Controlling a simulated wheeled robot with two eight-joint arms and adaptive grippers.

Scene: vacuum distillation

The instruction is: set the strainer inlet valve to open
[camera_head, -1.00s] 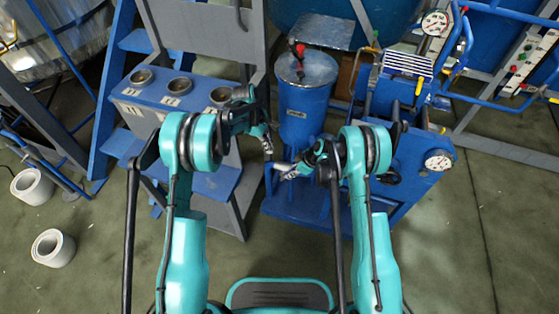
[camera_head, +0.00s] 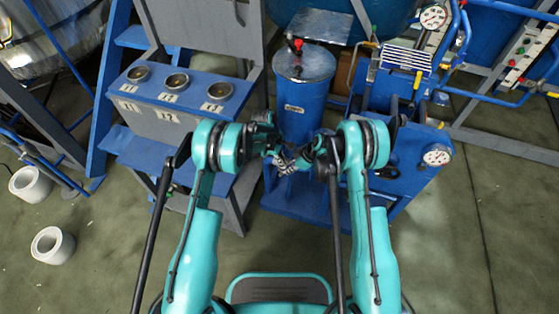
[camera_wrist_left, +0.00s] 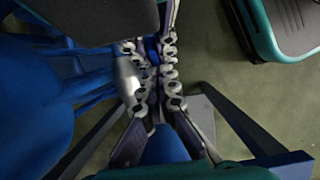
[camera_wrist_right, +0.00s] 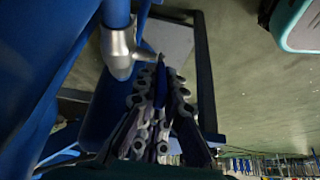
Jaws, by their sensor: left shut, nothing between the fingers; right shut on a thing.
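The strainer (camera_head: 302,100) is a blue upright cylinder with a metal lid. Low beside it, a silver valve body (camera_wrist_right: 120,52) on a blue pipe shows in the right wrist view, with a blue lever (camera_wrist_right: 161,88). My right gripper (camera_wrist_right: 163,80) is shut on this lever. My left gripper (camera_wrist_left: 152,58) is shut and empty, close to the silver body (camera_wrist_left: 127,75) and a blue part (camera_wrist_left: 152,48). In the head view my left gripper (camera_head: 277,153) and right gripper (camera_head: 288,168) nearly meet. They hide most of the valve, and its setting is unclear.
A blue-topped grey bench (camera_head: 150,112) with several round openings stands left of the strainer. A blue unit with gauges (camera_head: 436,155) stands to the right. A red-handled fitting (camera_head: 296,46) sits on the strainer lid.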

